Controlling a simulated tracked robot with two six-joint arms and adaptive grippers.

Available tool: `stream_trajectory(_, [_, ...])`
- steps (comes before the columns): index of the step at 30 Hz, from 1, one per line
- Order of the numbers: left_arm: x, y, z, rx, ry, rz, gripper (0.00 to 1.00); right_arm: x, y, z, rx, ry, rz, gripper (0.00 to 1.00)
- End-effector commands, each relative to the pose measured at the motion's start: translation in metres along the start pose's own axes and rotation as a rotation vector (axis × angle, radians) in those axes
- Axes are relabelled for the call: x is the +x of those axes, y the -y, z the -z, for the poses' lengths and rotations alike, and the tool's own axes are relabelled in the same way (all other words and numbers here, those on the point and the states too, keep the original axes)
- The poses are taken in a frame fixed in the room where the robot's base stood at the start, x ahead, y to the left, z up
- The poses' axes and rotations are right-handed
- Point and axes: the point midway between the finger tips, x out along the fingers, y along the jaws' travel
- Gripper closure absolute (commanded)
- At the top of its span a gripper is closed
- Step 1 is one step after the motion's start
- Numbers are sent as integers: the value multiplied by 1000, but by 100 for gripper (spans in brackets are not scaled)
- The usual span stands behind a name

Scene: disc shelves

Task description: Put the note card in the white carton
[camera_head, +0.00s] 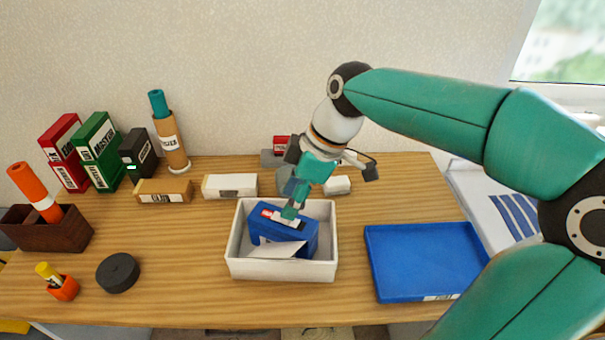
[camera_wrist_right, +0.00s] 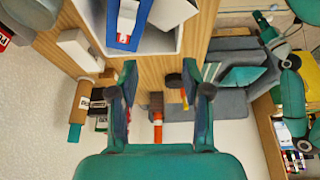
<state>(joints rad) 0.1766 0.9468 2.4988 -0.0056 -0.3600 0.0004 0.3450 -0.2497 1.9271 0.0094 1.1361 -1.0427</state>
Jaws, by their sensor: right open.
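The white carton (camera_head: 282,270) stands open near the middle of the wooden table, left of the blue tray. The note card (camera_head: 277,249), a plain white sheet, lies tilted inside it, against the front of a blue box (camera_head: 305,240). My right gripper (camera_head: 290,214) is over the carton, fingers pointing down near the top of the blue box; in the head view I cannot tell if it touches. In the right wrist view its fingers (camera_wrist_right: 160,72) are apart with nothing between them, and the blue box (camera_wrist_right: 123,25) and carton (camera_wrist_right: 160,42) are beyond. My left gripper is not in view.
A blue tray (camera_head: 425,260) lies right of the carton. A black disc (camera_head: 118,272), an orange cup (camera_head: 63,288) and a brown holder (camera_head: 50,235) are at left. Small boxes (camera_head: 230,186) and binders (camera_head: 97,150) stand behind. The table front is clear.

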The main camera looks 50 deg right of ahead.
Motion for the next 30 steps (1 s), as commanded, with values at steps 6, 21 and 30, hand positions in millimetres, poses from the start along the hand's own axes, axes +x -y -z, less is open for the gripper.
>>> stream_trajectory(6, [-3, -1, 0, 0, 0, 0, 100, -40, -1, 1, 0, -1, -2, 52])
stream_trajectory(21, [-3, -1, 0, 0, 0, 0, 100, -55, 0, 0, 0, 0, 1, 52])
stream_trajectory(30, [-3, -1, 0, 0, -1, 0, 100, -55, 0, 0, 0, 0, 1, 52])
